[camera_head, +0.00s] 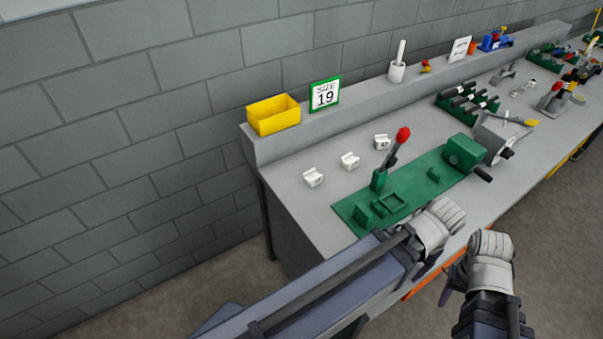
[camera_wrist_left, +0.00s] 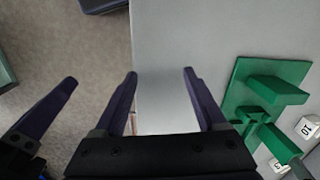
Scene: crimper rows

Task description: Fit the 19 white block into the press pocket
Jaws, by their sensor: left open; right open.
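Three white blocks stand in a slanting row on the grey bench: a near-left one (camera_head: 313,177), a middle one (camera_head: 349,160) and a far one (camera_head: 382,141). Their numbers are too small to read in the head view. The green press (camera_head: 385,204) has a square pocket (camera_head: 392,200) that looks empty, and a red-knobbed lever. In the left wrist view, a white block (camera_wrist_left: 306,128) with a rotated number, perhaps 19, shows at the right edge. My left gripper (camera_wrist_left: 160,74) is open and empty over the bench edge, apart from the blocks. My right gripper (camera_head: 490,250) is open in front of the bench.
A yellow bin (camera_head: 273,115) and a green-framed "SIZE 19" sign (camera_head: 324,95) stand on the back ledge. A grey crimping machine (camera_head: 495,138) and a green rack (camera_head: 468,102) stand farther right.

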